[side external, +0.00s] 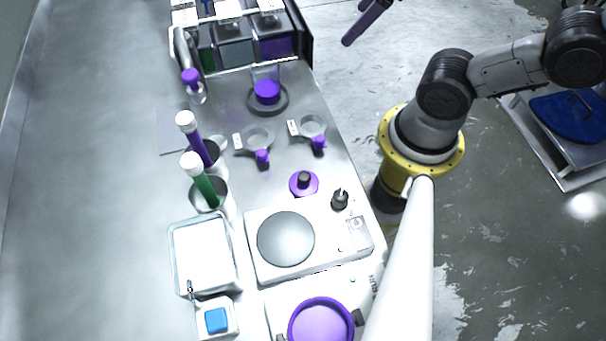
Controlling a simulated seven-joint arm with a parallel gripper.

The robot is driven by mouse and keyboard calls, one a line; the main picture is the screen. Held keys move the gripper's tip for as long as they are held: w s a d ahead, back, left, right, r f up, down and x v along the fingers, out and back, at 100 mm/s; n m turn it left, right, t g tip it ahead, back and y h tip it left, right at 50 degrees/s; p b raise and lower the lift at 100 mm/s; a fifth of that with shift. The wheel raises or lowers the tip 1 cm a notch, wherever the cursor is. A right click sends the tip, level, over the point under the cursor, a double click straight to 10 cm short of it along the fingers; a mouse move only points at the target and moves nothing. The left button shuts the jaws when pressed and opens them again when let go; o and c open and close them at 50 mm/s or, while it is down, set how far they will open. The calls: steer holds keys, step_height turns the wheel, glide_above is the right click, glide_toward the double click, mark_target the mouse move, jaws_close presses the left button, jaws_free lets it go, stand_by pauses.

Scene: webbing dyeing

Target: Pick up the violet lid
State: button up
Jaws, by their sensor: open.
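The violet lid (304,187), a small round disc with a dark knob on top, lies on the grey bench behind the white hotplate. My gripper (356,25) appears only in part at the top edge, as dark violet fingers. It is apart from the lid, well beyond it, with nothing seen between the fingers. The rest of the gripper is cut off by the frame.
The hotplate (255,262) with its round grey plate stands nearest the lid, a dark-knobbed item (340,200) to its right. Two small strainers (257,137) (313,126) with violet handles lie beyond. A violet pan (321,325) is in front; tubes with violet and green contents (205,184) stand left.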

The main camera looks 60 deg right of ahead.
steer(key=n, duration=0.2)
steer(key=n+g+y, duration=0.1)
steer(key=n+g, duration=0.5)
steer(key=n, duration=1.3)
glide_above(304, 176)
steer(key=d, duration=0.1)
step_height(304, 176, down, 6)
steer(key=f, duration=0.9)
steer(key=a+f, duration=0.1)
steer(key=f, duration=0.3)
steer(key=shift+f, duration=0.35)
steer(key=c, duration=1.4)
steer(key=shift+o, duration=0.2)
steer(key=shift+r, duration=0.1)
